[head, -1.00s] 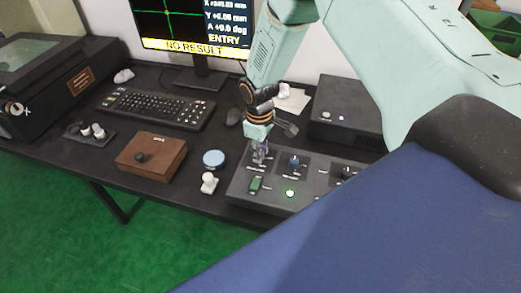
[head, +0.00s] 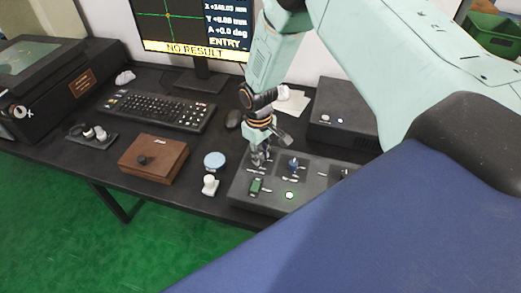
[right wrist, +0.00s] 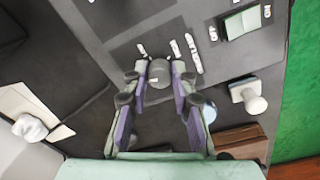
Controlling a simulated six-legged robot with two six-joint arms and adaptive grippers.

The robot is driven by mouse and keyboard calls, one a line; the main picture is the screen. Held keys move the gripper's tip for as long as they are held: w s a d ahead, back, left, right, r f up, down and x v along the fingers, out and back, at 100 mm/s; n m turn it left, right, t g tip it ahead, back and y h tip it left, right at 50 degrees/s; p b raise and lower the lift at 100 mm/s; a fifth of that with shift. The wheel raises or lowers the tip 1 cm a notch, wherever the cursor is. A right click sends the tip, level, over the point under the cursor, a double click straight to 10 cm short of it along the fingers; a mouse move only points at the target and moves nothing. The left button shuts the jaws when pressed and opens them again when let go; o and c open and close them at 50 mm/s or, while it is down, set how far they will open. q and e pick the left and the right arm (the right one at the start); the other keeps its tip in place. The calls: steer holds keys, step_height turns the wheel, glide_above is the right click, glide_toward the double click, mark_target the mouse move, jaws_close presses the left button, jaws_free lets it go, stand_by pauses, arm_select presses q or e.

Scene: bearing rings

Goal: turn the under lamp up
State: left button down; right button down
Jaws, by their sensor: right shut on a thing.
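My right gripper (head: 259,160) reaches down to the panel's rear left control. In the right wrist view it is shut on a round grey knob (right wrist: 158,77), with one finger on each side. A blue-topped knob (head: 294,162) stands to the right of the gripper. A green rocker switch (head: 256,186) sits in front of it. My left gripper is not in view.
A light-blue disc (head: 214,160) and a white-topped part (head: 210,185) stand left of the panel. A monitor (head: 196,46) and a black box (head: 342,112) stand behind.

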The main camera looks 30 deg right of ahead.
steer(key=m+p, duration=0.1)
steer(key=m, duration=0.1)
steer(key=m+p, duration=0.1)
steer(key=m, duration=0.1)
steer(key=shift+w+r+m, duration=0.15)
steer(key=shift+r+m, duration=0.05)
steer(key=shift+m, duration=0.1)
steer(key=m+p, duration=0.1)
steer(key=m, duration=0.3)
steer(key=shift+m+p, duration=0.3)
steer(key=shift+p, duration=0.1)
steer(key=m+p, duration=0.1)
steer(key=m, duration=0.3)
steer(key=shift+w, duration=0.15)
steer(key=shift+w+m+p, duration=0.1)
steer(key=shift+m+p, duration=0.5)
steer(key=shift+m, duration=1.7)
steer(key=c, duration=1.4)
jaws_free()
steer(key=o, duration=0.3)
steer(key=shift+s+f, duration=0.1)
steer(key=shift+s, duration=0.1)
steer(key=shift+a, duration=0.1)
step_height(320, 180, up, 12)
steer(key=shift+w, duration=0.2)
